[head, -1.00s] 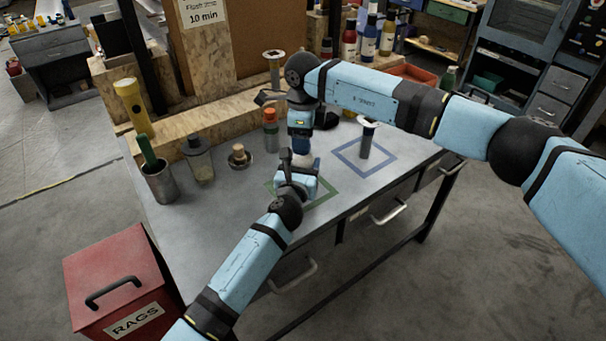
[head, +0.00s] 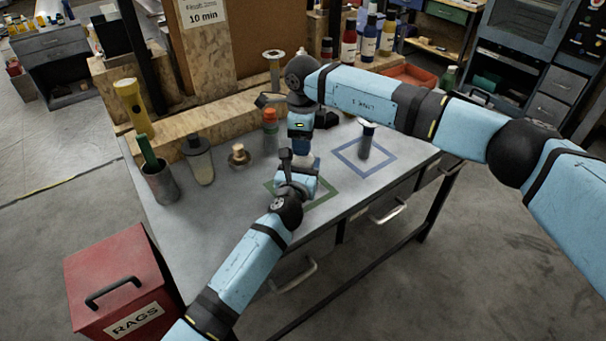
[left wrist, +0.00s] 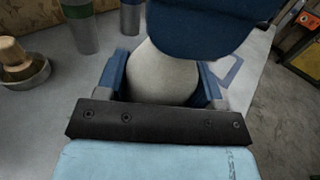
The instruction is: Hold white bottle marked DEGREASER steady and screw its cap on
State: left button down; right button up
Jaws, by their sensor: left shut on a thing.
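The white bottle (head: 306,160) stands over the green square on the bench, mostly hidden in the head view. In the left wrist view its pale rounded body (left wrist: 162,76) sits between the two blue fingers of my left gripper (left wrist: 162,88). My left gripper (head: 299,177) is shut on it from the front. My right gripper (head: 301,135) points down directly above the bottle, and its blue body (left wrist: 205,28) covers the bottle top in the left wrist view. The cap and the right fingertips are hidden. The DEGREASER marking does not show.
A blue square holds an upright dark post-like object (head: 366,140) to the right. An orange-topped container (head: 270,128), a wooden-knobbed dish (head: 239,156), a dark-capped bottle (head: 199,158) and a metal cup (head: 160,182) stand left. A red RAGS bin (head: 112,270) stands front left.

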jog(key=shift+o, duration=1.3)
notch_tip(320, 180, up, 12)
pick_arm(q)
jog(key=shift+c, duration=0.8)
grip_release()
